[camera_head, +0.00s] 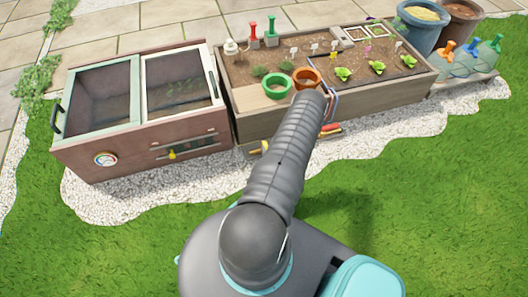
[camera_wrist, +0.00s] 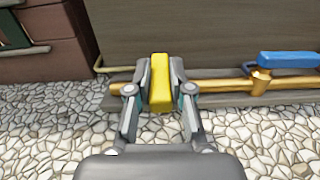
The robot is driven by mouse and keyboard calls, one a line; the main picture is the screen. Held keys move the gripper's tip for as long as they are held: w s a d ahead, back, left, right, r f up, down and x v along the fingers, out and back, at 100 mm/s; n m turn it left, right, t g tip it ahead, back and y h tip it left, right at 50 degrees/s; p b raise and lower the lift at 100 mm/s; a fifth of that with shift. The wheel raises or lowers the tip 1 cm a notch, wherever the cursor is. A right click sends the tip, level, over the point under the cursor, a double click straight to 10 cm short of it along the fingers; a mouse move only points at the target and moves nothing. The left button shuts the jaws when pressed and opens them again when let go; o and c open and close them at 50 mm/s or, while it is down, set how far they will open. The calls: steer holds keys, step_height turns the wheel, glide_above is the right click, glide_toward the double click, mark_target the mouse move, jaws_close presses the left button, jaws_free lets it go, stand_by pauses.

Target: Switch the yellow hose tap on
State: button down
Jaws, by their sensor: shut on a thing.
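The yellow tap handle (camera_wrist: 160,82) sits on a brass pipe (camera_wrist: 215,86) along the foot of the wooden planter. It lies across the line of the pipe, its near end toward me. My gripper (camera_wrist: 160,78) has a finger on each side of the handle and is shut on it. The tap's body is hidden under the handle and fingers. In the head view my arm hides the gripper; a small yellow-brass piece (camera_head: 264,146) shows left of the arm, but I cannot tell whether it is handle or pipe.
A blue tap handle (camera_wrist: 290,59) lies along the same pipe to the right. A red handle (camera_head: 330,129) shows right of my arm. The planter wall (camera_wrist: 210,35) rises close behind the pipe. A cold frame (camera_head: 140,150) stands left. Pale gravel (camera_wrist: 55,130) covers the ground.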

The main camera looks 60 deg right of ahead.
steer(key=shift+d, duration=0.1)
steer(key=c, duration=1)
jaws_free()
steer(key=shift+c, duration=0.2)
step_height(320, 180, up, 10)
